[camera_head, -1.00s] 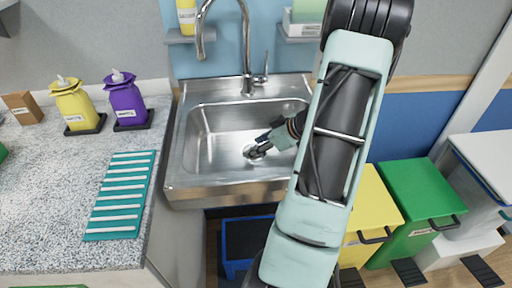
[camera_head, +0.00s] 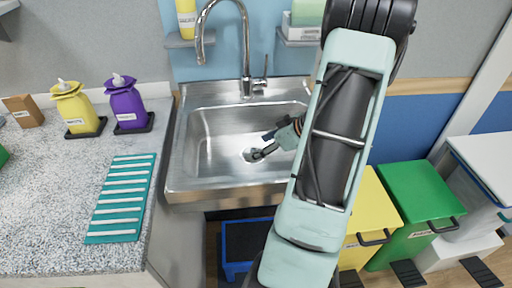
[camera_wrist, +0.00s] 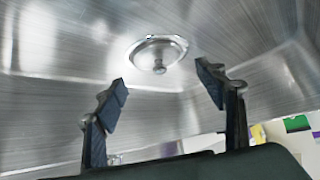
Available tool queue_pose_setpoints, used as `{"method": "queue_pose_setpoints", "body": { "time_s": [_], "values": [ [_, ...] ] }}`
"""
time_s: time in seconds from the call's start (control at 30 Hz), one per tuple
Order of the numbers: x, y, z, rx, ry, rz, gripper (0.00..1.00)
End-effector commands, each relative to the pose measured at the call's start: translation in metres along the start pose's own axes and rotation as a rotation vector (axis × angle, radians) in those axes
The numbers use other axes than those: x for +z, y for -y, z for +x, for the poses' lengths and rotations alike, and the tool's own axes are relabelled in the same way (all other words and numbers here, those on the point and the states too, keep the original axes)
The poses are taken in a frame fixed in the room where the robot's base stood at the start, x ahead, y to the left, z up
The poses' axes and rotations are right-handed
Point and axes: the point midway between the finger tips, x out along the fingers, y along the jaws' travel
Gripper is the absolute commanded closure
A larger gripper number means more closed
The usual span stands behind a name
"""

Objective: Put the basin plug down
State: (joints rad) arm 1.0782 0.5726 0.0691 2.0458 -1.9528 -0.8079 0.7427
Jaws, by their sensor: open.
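The basin plug (camera_wrist: 153,52) is a round metal disc with a small knob, lying at the drain in the floor of the steel basin (camera_head: 232,128). In the head view the plug (camera_head: 249,156) is partly hidden by my gripper. My gripper (camera_wrist: 165,84) is open and empty, its two dark fingers spread wide on either side of the knob and apart from it. In the head view my gripper (camera_head: 264,145) is low inside the basin, just right of the drain.
A curved tap (camera_head: 245,50) rises behind the basin. Yellow (camera_head: 78,108) and purple (camera_head: 127,103) bottles and a teal ribbed mat (camera_head: 121,198) are on the left counter. Yellow (camera_head: 368,208) and green (camera_head: 415,205) bins stand right. My arm covers the basin's right side.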

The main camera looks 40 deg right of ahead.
Motion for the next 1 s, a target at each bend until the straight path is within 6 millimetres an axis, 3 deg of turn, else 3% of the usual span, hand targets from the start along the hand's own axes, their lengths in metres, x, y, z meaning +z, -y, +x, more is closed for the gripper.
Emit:
{"method": "queue_pose_setpoints", "body": {
  "time_s": [0.2, 0.4, 0.6, 1.0],
  "values": [
    [-0.002, -0.001, -0.052, 0.003, 0.0, 0.001, 0.35],
    [-0.001, 0.0, -0.082, 0.001, 0.0, 0.001, 0.35],
    [0.0, 0.0, -0.093, 0.0, 0.0, 0.002, 0.35],
    [0.0, 0.0, -0.093, 0.0, 0.0, 0.002, 0.35]
  ]
}}
